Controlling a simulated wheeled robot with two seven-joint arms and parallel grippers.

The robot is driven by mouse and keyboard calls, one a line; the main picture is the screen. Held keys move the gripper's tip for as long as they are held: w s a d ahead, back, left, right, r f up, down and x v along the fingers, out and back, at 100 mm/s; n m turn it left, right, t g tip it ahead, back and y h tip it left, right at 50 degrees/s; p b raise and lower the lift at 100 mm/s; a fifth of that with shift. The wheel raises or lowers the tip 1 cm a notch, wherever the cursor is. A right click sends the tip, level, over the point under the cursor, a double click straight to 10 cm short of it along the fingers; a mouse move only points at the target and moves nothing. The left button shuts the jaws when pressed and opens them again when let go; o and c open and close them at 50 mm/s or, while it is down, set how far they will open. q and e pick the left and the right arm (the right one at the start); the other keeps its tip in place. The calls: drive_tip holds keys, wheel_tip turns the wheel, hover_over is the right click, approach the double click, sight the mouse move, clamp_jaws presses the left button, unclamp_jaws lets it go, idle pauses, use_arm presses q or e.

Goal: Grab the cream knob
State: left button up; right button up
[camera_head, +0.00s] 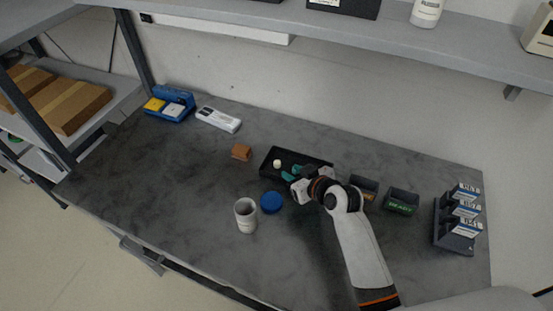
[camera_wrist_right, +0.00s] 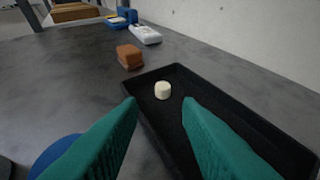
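The cream knob (camera_head: 277,163) is a small round piece in the left end of the black tray (camera_head: 268,170). In the right wrist view the cream knob (camera_wrist_right: 162,90) sits near the tray's far end, just beyond and between my fingertips. My right gripper (camera_head: 289,174) reaches over the tray from the right. Its teal fingers (camera_wrist_right: 160,108) are spread apart with nothing between them, apart from the knob. My left gripper is in neither view.
A brown block (camera_head: 241,152) lies just left of the tray (camera_wrist_right: 150,118). A blue disc (camera_head: 271,202) and a pale cup (camera_head: 246,216) stand in front of it. Dark bins (camera_head: 401,201) and a rack of boxes (camera_head: 455,228) stand to the right. The table's left part is mostly clear.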

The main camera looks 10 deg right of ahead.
sight(278, 163)
drive_tip(key=shift+x, duration=1.2)
drive_tip(key=shift+p+x, duration=0.4)
drive_tip(key=shift+x, duration=0.45)
drive_tip(key=x, duration=0.3)
drive_tip(key=shift+w+d+p, duration=0.1)
drive_tip(key=shift+w+p, duration=0.1)
drive_tip(key=shift+p, duration=0.1)
drive_tip(key=shift+w+f, duration=0.15)
drive_tip(key=shift+w, duration=0.15)
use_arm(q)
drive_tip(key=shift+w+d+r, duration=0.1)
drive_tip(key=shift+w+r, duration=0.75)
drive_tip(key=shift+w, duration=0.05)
use_arm(e)
clamp_jaws()
